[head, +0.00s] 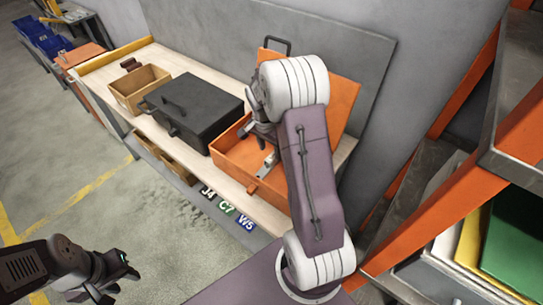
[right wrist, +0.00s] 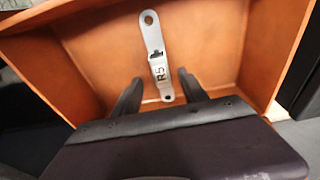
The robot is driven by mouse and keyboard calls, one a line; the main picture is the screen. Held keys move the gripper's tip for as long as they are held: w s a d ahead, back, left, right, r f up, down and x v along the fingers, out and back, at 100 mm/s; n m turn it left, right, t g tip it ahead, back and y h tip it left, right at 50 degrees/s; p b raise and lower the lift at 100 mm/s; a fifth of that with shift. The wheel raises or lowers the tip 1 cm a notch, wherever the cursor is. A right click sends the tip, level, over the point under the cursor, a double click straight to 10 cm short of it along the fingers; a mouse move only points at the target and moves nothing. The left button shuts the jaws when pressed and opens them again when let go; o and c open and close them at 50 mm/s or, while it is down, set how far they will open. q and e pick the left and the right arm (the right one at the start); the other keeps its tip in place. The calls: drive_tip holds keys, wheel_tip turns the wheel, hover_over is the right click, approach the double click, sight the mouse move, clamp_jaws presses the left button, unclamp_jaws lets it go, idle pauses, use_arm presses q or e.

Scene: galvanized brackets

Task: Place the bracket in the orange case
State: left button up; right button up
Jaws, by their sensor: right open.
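The orange case (head: 232,163) stands open on the bench, with its lid raised at the back. My right gripper (right wrist: 160,76) is open above the case, one finger on each side of the bracket's near part, with visible gaps. In the head view the right arm hides part of the case. My left gripper (head: 122,271) hangs at the lower left, away from the bench; its jaw opening is unclear.
A closed black case (head: 195,105) stands directly left of the orange case. A small wooden box (head: 140,88) is further left on the bench (head: 175,62). A grey panel (head: 330,50) rises behind. Metal shelving with orange posts (head: 440,205) stands at right.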

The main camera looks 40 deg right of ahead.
sight(269, 161)
drive_tip(key=r, duration=0.5)
drive_tip(key=shift+s+a+r, duration=0.1)
drive_tip(key=shift+s+a, duration=0.05)
drive_tip(key=shift+a, duration=0.25)
drive_tip(key=s+a+r+n+y+p, duration=0.15)
drive_tip(key=s+a+n, duration=0.3)
drive_tip(key=a, duration=0.65)
drive_tip(key=s+a+f+n, duration=0.3)
drive_tip(key=s+a+n, duration=0.1)
drive_tip(key=s+n, duration=0.5)
drive_tip(key=shift+s+a+f+n+t, duration=0.15)
drive_tip(key=shift+a+f+n+t, duration=0.15)
drive_tip(key=shift+a+n, duration=0.15)
